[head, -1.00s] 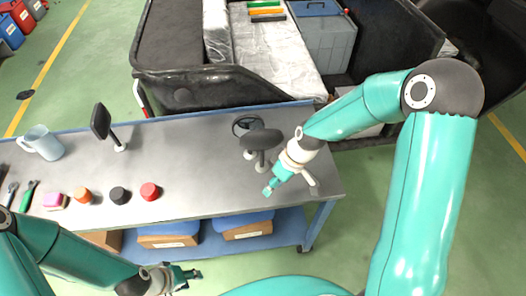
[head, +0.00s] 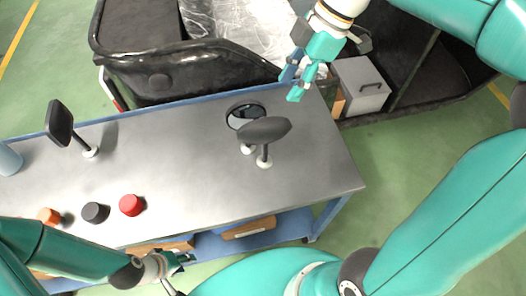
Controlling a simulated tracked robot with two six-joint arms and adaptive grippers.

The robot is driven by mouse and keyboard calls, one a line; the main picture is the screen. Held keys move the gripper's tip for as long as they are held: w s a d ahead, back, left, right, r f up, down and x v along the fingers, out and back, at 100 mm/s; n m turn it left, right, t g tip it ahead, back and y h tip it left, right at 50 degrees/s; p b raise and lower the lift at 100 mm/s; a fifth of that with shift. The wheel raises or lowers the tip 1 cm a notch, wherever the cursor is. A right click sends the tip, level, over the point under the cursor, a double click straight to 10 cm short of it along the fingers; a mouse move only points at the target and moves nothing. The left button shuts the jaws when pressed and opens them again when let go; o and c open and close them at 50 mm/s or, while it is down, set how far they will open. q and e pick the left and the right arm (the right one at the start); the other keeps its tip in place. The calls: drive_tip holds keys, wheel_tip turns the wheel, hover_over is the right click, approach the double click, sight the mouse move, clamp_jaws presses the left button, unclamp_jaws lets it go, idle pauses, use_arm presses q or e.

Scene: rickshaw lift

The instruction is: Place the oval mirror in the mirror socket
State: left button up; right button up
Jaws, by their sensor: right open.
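A dark oval mirror (head: 264,130) stands on a thin stalk with a white round foot (head: 265,163) on the metal bench. A round-rimmed mirror with a shiny face (head: 244,117) is just behind it, partly covered by it, with another white foot (head: 247,149) below. I cannot tell which part is the mirror socket. My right gripper (head: 294,86) is open and empty, above the bench's back right corner, behind and right of the oval mirror and apart from it. My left gripper (head: 184,260) is at the bench's front edge, away from the mirrors; its jaws are unclear.
A squarish dark mirror (head: 60,122) stands on the bench at left. Red (head: 131,205), black (head: 95,212) and orange (head: 49,215) knobs sit along the front. A black cart (head: 170,75) stands behind the bench (head: 190,170), with a grey box (head: 361,86) at right. The bench middle is clear.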

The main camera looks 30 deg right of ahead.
sight(270, 122)
drive_tip(key=x, duration=1.1)
drive_tip(key=shift+f, duration=0.25)
drive_tip(key=shift+d+p+x, duration=0.15)
drive_tip(key=shift+x, duration=1.15)
drive_tip(key=shift+d+p+x, duration=0.15)
drive_tip(key=shift+x, duration=1.15)
drive_tip(key=shift+s, duration=0.15)
clamp_jaws()
